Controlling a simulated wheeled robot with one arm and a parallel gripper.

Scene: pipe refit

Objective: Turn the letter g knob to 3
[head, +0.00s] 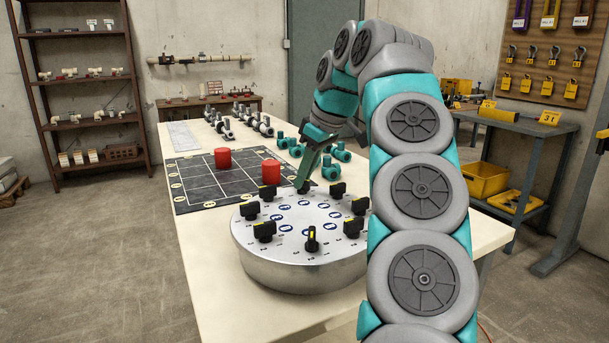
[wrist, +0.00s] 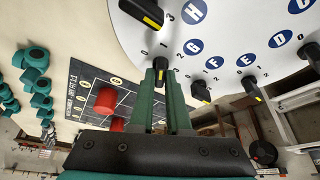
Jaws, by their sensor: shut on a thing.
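The round silver dial plate (head: 300,262) stands on the table and carries a ring of black knobs with blue letter discs. In the wrist view, the plate (wrist: 235,25) fills the upper right. My gripper (head: 304,187) reaches down to the far edge of the plate. Its green fingers (wrist: 165,76) are shut on a black knob (wrist: 160,63) beside the disc that appears to be the letter G (wrist: 193,47). Small numbers are printed near this knob. The fingers hide part of it, so I cannot tell its exact setting.
Neighbouring knobs (head: 269,192) (head: 338,189) stand close on both sides. Two red cylinders (head: 222,158) (head: 270,172) stand on a dark grid mat (head: 195,190) behind the plate. Teal pipe fittings (head: 329,168) lie beyond my gripper. A grey side table (head: 530,125) stands at right.

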